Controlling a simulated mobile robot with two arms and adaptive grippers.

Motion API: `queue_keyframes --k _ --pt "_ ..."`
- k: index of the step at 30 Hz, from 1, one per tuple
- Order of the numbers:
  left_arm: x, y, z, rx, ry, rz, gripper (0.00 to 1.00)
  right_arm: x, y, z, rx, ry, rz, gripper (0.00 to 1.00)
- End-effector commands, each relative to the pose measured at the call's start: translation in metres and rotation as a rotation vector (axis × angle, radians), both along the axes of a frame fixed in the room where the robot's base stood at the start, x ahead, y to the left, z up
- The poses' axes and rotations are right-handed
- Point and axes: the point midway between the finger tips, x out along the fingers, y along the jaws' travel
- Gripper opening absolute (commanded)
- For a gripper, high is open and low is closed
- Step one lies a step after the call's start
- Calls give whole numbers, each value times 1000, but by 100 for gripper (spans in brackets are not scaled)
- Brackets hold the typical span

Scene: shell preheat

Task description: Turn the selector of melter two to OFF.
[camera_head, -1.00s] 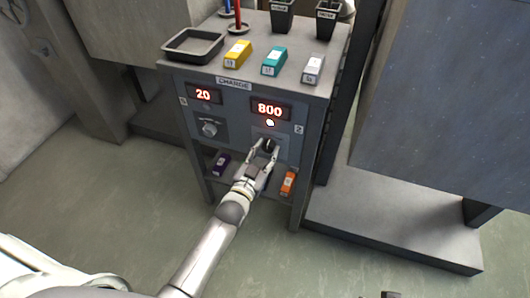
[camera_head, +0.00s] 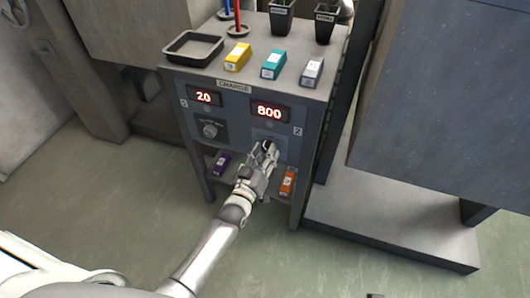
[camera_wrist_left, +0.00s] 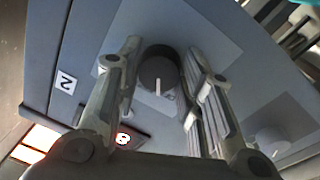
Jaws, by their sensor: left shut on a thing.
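The selector of melter two is a dark round knob with a white pointer line; it shows in the left wrist view (camera_wrist_left: 158,68), the line pointing down the picture. My left gripper (camera_head: 266,150) is shut on this knob, one finger on each side; the fingers also show in the left wrist view (camera_wrist_left: 160,85). In the head view the hand hides most of the knob. Melter two's display (camera_head: 270,111) reads 800, and the small lamp below it (camera_head: 269,124) looks dark. The label 2 (camera_head: 297,131) is to the right. My right gripper is not identifiable.
Melter one's knob (camera_head: 210,129) and display (camera_head: 204,97), reading 20, are on the left of the panel. The top holds a tray (camera_head: 168,53), coloured bars and dark pots.

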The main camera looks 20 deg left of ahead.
Motion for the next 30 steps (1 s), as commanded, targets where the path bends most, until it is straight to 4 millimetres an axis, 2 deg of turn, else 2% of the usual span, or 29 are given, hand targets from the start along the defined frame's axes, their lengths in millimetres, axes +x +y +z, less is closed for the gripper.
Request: queue_keyframes --k 12,29,30 --pt "0 0 -1 -197 8 0 11 -1 0 -7 0 4 1 40" --pt "0 0 -1 -226 9 1 11 -1 1 -8 0 3 1 40" --pt "0 0 -1 -226 9 1 40 -1 0 -8 0 3 1 40"
